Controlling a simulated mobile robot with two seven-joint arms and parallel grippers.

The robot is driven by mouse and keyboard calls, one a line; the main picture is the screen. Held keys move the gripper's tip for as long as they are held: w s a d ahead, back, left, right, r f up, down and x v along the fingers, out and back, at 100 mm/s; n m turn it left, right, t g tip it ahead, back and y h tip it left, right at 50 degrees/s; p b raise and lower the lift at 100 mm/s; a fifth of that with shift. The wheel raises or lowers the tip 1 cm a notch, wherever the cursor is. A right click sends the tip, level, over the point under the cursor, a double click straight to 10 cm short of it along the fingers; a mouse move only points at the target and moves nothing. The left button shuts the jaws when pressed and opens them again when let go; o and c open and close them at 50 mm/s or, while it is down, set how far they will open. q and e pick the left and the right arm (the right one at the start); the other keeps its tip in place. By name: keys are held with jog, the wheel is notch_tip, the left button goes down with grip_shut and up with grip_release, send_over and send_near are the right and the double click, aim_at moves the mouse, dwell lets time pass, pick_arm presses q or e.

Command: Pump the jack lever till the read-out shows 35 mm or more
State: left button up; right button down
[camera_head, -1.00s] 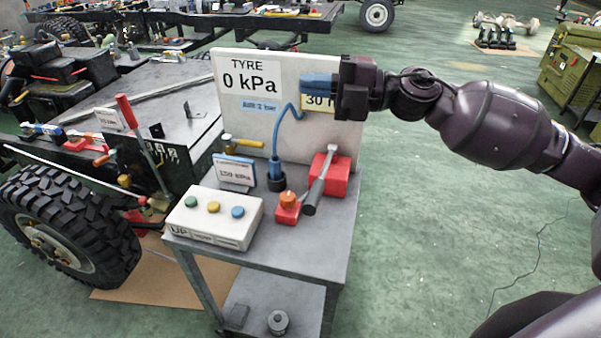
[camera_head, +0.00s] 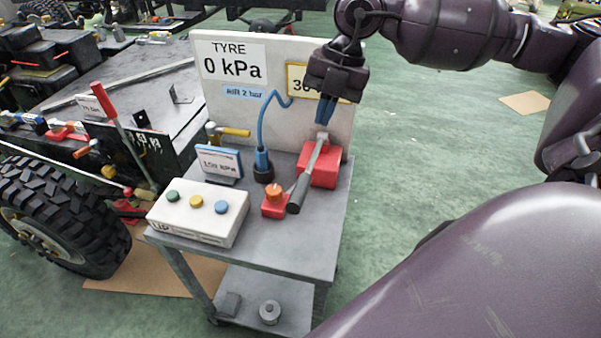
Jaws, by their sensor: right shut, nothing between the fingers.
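A red block (camera_head: 322,172) on the cart carries a grey metal lever with a dark grip (camera_head: 299,192). The lever slants down toward the cart's front, its grip end low. My right gripper (camera_head: 326,118) points down with its blue fingers shut and empty, just above the lever's raised rear end. I cannot tell whether it touches the lever. The yellow-framed read-out (camera_head: 297,84) on the white board is partly hidden by the gripper. It starts with a 3; the second digit is hard to read and the unit is covered. My left gripper is not in view.
An orange knob (camera_head: 275,193) on a red base stands left of the lever grip. A white button box (camera_head: 200,215), a small sign (camera_head: 219,162) and a blue cable plug (camera_head: 263,163) share the cart. A red-handled lever (camera_head: 128,135) stands at the chassis.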

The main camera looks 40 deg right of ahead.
aim_at(302, 186)
jog(key=shift+s+m, duration=0.1)
jog(key=shift+m, duration=0.3)
jog(key=shift+f, duration=0.15)
jog(key=x, duration=1.3)
jog(key=shift+s+f, duration=0.1)
jog(key=shift+f, duration=0.3)
